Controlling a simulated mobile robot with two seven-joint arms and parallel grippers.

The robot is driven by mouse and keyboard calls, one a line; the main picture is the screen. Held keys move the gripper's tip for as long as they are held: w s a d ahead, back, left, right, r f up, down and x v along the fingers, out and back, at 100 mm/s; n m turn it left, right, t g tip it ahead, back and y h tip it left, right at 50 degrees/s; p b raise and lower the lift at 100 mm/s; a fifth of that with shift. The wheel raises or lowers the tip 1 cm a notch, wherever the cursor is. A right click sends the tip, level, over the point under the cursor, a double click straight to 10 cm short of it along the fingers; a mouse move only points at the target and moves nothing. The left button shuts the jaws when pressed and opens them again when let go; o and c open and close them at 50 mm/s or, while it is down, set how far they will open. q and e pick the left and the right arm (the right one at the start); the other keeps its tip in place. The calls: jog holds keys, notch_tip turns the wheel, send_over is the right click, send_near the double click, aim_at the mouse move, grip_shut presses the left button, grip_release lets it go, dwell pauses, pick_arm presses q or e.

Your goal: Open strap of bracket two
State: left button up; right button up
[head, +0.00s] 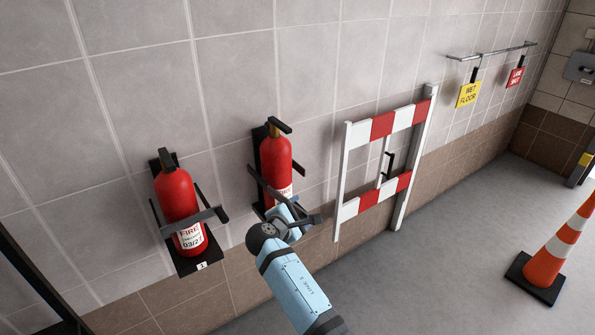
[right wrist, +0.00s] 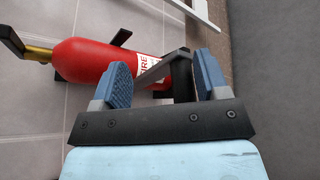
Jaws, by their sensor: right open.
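A red fire extinguisher (head: 277,158) hangs in the right-hand black wall bracket (head: 257,150). A dark grey strap (head: 262,184) crosses its lower front. My right gripper (head: 289,213) is at the lower right of this bracket and partly hides it. In the right wrist view the gripper (right wrist: 163,80) is open. The grey strap (right wrist: 158,70) and a black bracket part (right wrist: 182,76) show between its blue fingers; contact cannot be told. The bracket's number label is hidden. My left gripper is not in view.
Another extinguisher (head: 176,194) stands strapped in a bracket numbered 1 (head: 201,266) at left. A red-and-white barrier (head: 373,198) leans at the wall to the right. An orange cone (head: 551,255) stands at far right. The grey floor between is clear.

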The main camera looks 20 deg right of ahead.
notch_tip(320, 180, up, 17)
jog(key=shift+p, duration=0.45)
jog(key=shift+a+f, duration=0.1)
